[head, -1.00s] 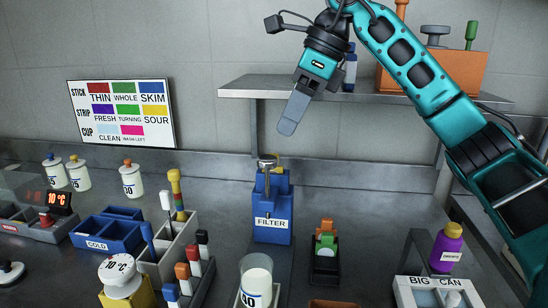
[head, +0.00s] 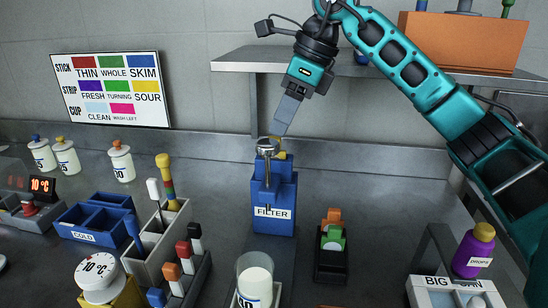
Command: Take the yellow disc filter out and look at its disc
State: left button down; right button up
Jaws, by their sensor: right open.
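The blue stand labelled FILTER (head: 273,196) stands upright in the middle of the bench. A small yellow part, the disc filter (head: 281,155), shows at its top right, beside a metal knob or cap (head: 265,147). The rest of the filter, including any disc, is hidden by the stand. My right gripper (head: 278,134) points down with its fingertips just above the yellow part. It is open and seen edge-on; I cannot tell whether the fingers straddle the part. My left gripper is out of view.
A glass of milk (head: 255,280) stands in front of the stand. A black holder (head: 330,262) with orange and green pieces is to the right. A grey rack (head: 158,236) with sticks is to the left. A shelf edge (head: 350,66) is behind my right arm.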

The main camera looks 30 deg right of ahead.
jog(key=x, duration=0.5)
jog(key=shift+w+f, duration=0.1)
jog(key=shift+f, duration=0.1)
grip_shut()
